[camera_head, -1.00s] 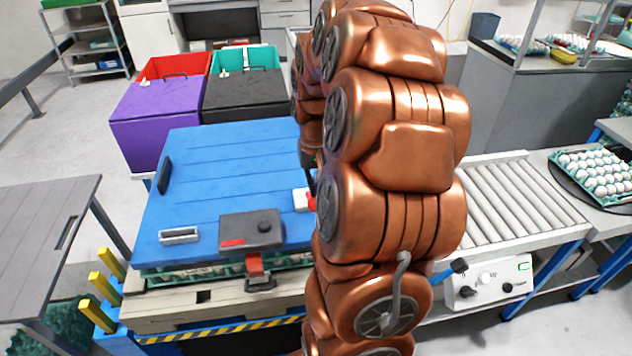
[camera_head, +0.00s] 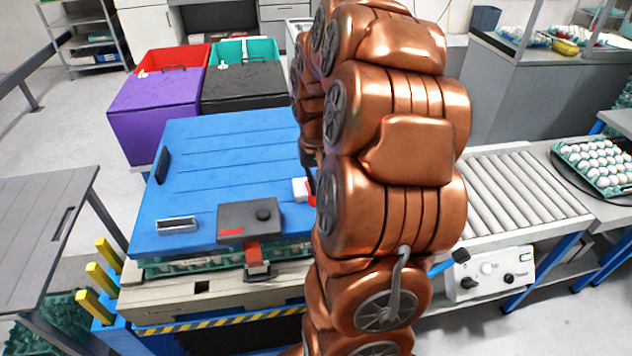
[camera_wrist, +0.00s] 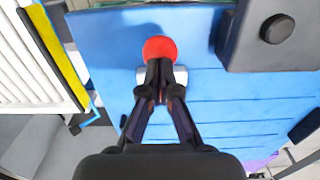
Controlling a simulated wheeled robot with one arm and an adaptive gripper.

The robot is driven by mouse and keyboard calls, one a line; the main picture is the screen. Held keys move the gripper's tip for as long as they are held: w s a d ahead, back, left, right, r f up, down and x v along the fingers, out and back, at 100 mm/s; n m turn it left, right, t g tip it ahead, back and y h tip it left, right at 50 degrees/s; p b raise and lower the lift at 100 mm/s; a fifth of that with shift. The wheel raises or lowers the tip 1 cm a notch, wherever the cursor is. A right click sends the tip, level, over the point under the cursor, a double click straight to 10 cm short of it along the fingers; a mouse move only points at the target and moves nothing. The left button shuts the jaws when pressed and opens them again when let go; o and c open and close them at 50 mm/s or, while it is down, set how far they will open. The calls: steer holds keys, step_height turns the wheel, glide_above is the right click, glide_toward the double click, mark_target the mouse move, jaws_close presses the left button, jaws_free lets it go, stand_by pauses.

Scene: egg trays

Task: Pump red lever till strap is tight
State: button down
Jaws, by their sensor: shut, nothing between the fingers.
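The red lever shows in the wrist view as a round red knob (camera_wrist: 159,48) over a pale block (camera_wrist: 148,76) on the blue lid (camera_wrist: 200,110). My gripper (camera_wrist: 160,68) is shut and empty, its fingertips right at the knob's near edge; I cannot tell whether they touch it. In the head view, a bit of the red lever (camera_head: 311,196) and the white block (camera_head: 299,190) show beside my arm, which hides the rest. A red strap (camera_head: 252,254) hangs over the lid's front edge to a buckle (camera_head: 258,270). Its tightness is unclear.
A dark grey box with a round knob (camera_head: 250,220) sits on the lid's front, close to the lever. A metal handle (camera_head: 177,224) is to its left. A roller conveyor (camera_head: 520,190) and a control box (camera_head: 490,272) stand right. Yellow posts (camera_head: 102,280) rise at left.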

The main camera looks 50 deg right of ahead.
steer(key=shift+s+a+f+b, duration=0.15)
steer(key=shift+f+b, duration=0.7)
steer(key=shift+f, duration=0.65)
steer(key=shift+w+d+r+p, duration=0.1)
steer(key=shift+w+r+p, duration=0.05)
steer(key=shift+r, duration=0.8)
steer(key=shift+w+d+r+p, duration=0.1)
steer(key=shift+r+p, duration=0.1)
steer(key=shift+r, duration=0.8)
steer(key=shift+w+d+r+p, duration=0.1)
steer(key=shift+w+r+p, duration=0.05)
steer(key=shift+r, duration=0.8)
steer(key=shift+f, duration=0.1)
